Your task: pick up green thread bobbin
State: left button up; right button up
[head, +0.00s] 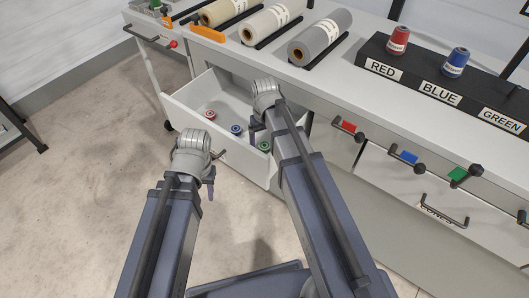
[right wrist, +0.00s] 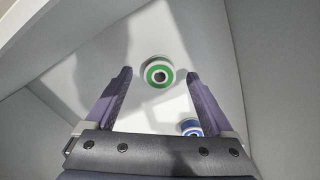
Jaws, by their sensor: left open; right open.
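The green thread bobbin (head: 264,145) lies in the open drawer (head: 190,110), nearest my right arm. In the right wrist view the green bobbin (right wrist: 149,75) sits on the drawer floor, seen between the two fingertips of my right gripper (right wrist: 158,74). My right gripper (head: 252,130) is open and empty, over the drawer; I cannot tell its exact height above the bobbin. My left gripper (head: 211,180) is open and empty, outside the drawer, to the left of its front.
A blue bobbin (head: 236,129) and a red bobbin (head: 209,113) lie in the same drawer. The blue one (right wrist: 190,127) shows near the right finger. Drawer walls surround my right gripper. A labelled black rack (head: 430,85) holds red and blue spools on the counter.

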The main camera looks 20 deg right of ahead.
jog(key=shift+f, duration=0.7)
pick_arm(q)
jog(key=shift+f, duration=0.6)
pick_arm(e)
jog(key=shift+r, duration=0.1)
grip_shut()
pick_arm(q)
jog(key=shift+r, duration=0.1)
